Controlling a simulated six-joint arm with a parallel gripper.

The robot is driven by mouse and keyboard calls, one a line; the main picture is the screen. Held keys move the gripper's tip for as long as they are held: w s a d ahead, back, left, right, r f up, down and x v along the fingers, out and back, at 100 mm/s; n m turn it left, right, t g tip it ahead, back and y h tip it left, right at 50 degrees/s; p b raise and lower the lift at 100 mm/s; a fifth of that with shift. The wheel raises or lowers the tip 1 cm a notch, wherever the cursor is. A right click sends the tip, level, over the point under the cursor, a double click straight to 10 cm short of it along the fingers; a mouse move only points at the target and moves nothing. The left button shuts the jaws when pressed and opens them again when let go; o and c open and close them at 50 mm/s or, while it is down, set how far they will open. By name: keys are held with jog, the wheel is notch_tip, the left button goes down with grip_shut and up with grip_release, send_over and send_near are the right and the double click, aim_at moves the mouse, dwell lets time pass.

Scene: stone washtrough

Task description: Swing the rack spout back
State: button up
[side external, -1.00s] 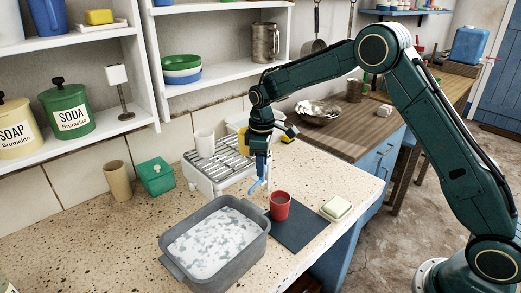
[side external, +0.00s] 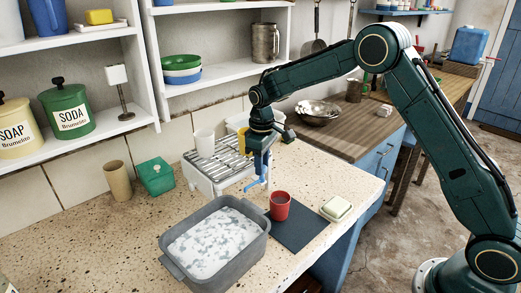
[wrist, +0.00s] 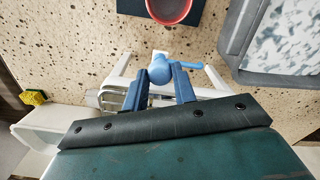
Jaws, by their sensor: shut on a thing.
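The white dish rack (side external: 213,163) with metal bars stands on the speckled counter by the wall. Its light blue spout (side external: 254,185) sticks out at the rack's front right corner and points left toward the grey basin. In the wrist view the spout (wrist: 190,62) has a round knob end between the fingertips and an arm pointing right. My gripper (side external: 264,176) points down from above and is shut on the spout; its blue fingers also show in the wrist view (wrist: 160,77). The rack is partly hidden behind the fingers in the wrist view.
The grey basin (side external: 180,267) of suds stands in front of the rack. A red cup (side external: 280,208) is close to the right of the spout, on a dark mat (side external: 300,235). A soap dish (side external: 336,209) is farther right.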

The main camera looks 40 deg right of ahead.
jog(key=o, duration=0.7)
jog(key=shift+r, duration=0.1)
notch_tip(320, 180, up, 14)
jog(key=shift+f, duration=0.15)
dwell(0.5)
